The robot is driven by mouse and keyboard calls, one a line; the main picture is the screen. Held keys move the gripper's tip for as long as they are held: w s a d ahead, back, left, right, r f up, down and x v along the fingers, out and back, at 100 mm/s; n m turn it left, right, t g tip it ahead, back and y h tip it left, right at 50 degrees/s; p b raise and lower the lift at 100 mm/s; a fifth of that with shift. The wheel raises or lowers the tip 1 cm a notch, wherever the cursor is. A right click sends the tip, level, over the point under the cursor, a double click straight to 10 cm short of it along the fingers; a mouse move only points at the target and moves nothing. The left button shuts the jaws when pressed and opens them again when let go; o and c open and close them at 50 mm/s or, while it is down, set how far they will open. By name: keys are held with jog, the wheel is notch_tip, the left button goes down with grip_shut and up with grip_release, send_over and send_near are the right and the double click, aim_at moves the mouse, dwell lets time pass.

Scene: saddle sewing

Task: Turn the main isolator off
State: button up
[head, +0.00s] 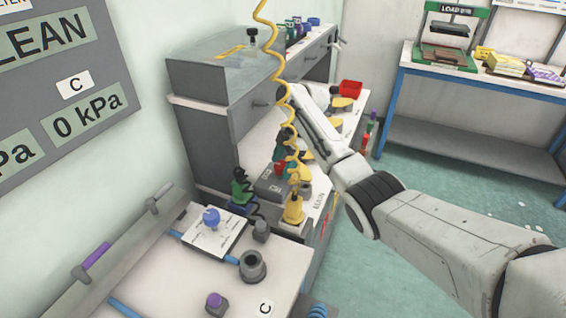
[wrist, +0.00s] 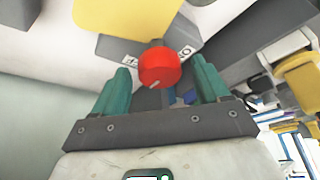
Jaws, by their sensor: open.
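A red round knob (wrist: 160,67) with a short pale mark near its lower edge, apparently the main isolator, shows in the wrist view. My gripper (wrist: 161,76) is open, with one green finger on each side of the knob. Gaps show between the fingers and the knob, and I cannot tell whether the fingertips reach past its face.
In the head view a coiled yellow hose (head: 268,45) hangs in front of my arm's end. A grey cabinet (head: 212,140) stands left of it. A yellow-based tool (head: 293,208) and a green tool (head: 240,185) stand nearby. A blue-framed table (head: 480,135) is at right, with open floor before it.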

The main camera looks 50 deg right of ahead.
jog(key=v, duration=1)
jog(key=shift+d+r+b, duration=0.2)
jog(key=shift+r+b, duration=0.15)
jog(key=shift+s, duration=0.1)
